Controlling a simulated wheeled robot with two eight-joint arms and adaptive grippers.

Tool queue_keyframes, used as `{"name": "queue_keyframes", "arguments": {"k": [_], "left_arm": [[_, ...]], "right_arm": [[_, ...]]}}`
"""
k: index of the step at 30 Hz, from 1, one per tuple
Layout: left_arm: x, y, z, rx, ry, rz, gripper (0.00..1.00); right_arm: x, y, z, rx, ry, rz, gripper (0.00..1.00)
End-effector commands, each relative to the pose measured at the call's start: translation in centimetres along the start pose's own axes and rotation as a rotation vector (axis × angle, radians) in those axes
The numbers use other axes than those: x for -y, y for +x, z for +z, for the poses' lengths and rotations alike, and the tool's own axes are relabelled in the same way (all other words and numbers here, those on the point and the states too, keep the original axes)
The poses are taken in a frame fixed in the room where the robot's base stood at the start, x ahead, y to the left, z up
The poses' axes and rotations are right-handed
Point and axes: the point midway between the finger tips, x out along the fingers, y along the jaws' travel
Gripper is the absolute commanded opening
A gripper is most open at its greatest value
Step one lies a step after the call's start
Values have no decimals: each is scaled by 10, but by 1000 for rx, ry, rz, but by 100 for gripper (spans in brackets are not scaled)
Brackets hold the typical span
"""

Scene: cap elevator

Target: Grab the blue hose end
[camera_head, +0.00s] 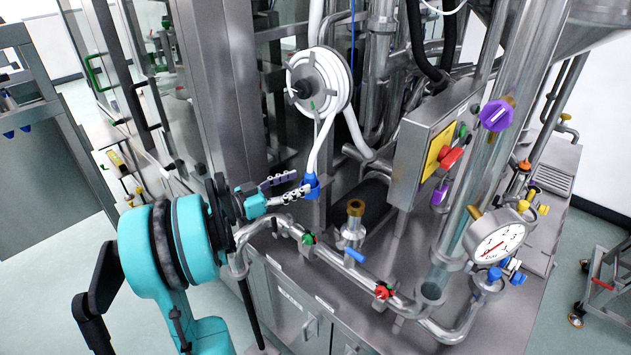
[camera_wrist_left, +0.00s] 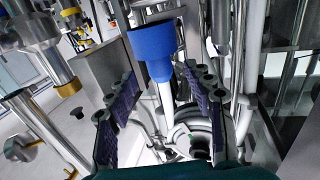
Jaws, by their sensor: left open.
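The blue hose end (camera_head: 312,186) hangs at the bottom of the white hose (camera_head: 319,145), below the hose reel. My left gripper (camera_head: 293,186) reaches in from the left with its fingers close to the hose end. In the left wrist view the blue hose end (camera_wrist_left: 154,48) appears large, beyond and between the two fingers of my left gripper (camera_wrist_left: 160,92). The fingers are apart, with purple pads facing each other, and nothing is gripped. Whether a finger touches the hose end cannot be told. My right gripper is in neither view.
The white hose reel (camera_head: 318,80) is mounted above. A steel pipe with a green valve (camera_head: 308,239) and a red valve (camera_head: 382,292) runs in front. A brass-topped fitting (camera_head: 355,208) stands to the right. A control box (camera_head: 433,150) and a pressure gauge (camera_head: 498,238) are farther right.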

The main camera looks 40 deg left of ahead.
Motion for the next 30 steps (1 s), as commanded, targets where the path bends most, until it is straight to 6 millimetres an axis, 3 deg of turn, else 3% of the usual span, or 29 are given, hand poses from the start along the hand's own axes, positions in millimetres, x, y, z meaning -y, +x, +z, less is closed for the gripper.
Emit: {"name": "queue_keyframes", "arguments": {"k": [10, 19, 20, 24, 26, 30], "left_arm": [[-1, 50, 3, 2, -2, 2, 52], [0, 57, 1, 2, -3, -1, 52], [0, 57, 1, 2, -3, -1, 50], [0, 56, 1, 2, -3, -1, 13], [0, 56, 1, 2, -3, -1, 0], [0, 56, 1, 2, -3, -1, 0]], "right_arm": [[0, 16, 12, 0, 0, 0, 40], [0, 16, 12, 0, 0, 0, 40], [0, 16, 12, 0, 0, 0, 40], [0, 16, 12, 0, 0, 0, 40], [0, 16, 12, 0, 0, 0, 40], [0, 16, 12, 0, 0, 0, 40]]}}
